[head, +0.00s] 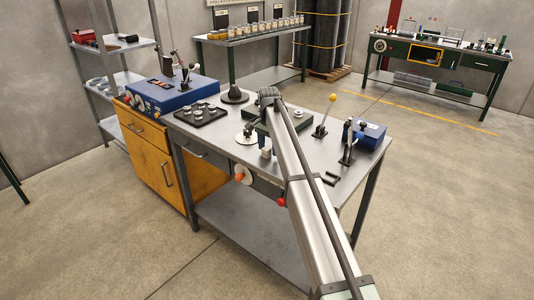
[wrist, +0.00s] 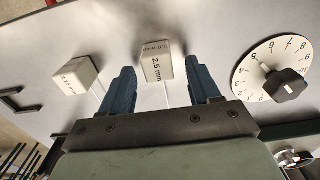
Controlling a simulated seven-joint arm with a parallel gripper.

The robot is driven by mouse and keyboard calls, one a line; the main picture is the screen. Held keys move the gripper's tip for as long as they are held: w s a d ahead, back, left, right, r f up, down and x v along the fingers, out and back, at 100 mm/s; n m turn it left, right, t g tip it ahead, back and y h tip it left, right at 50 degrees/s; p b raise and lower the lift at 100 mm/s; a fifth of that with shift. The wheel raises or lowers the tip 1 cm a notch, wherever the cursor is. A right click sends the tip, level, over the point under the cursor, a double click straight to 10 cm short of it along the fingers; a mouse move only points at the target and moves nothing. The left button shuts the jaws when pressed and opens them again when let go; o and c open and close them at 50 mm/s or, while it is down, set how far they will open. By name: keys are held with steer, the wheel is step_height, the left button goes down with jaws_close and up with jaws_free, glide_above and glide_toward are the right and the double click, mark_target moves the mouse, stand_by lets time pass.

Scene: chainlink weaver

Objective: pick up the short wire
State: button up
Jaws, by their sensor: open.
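My gripper (wrist: 159,66) is open, its two blue fingers apart in the wrist view. A white block (wrist: 157,60) marked "2.5 mm" shows between and beyond the fingertips. A second white block (wrist: 73,76) with small print stands to the left, outside the left finger. A thin pale line (wrist: 165,94) runs down from the middle block and another (wrist: 98,92) from the left block; I cannot tell whether either is the short wire. In the head view my arm hides the fingers, and one white block (head: 266,148) shows beside the arm.
A white numbered dial (wrist: 272,68) with a black knob lies right of the fingers. Dark bent pieces (wrist: 20,100) lie far left. On the bench (head: 215,150) stand a black tray (head: 200,114), a blue control box (head: 172,94), a yellow-knobbed lever (head: 322,125) and a blue lever unit (head: 365,134).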

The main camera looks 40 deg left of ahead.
steer(key=c, duration=1.1)
steer(key=shift+c, duration=0.2)
step_height(320, 180, up, 10)
stand_by(0.3)
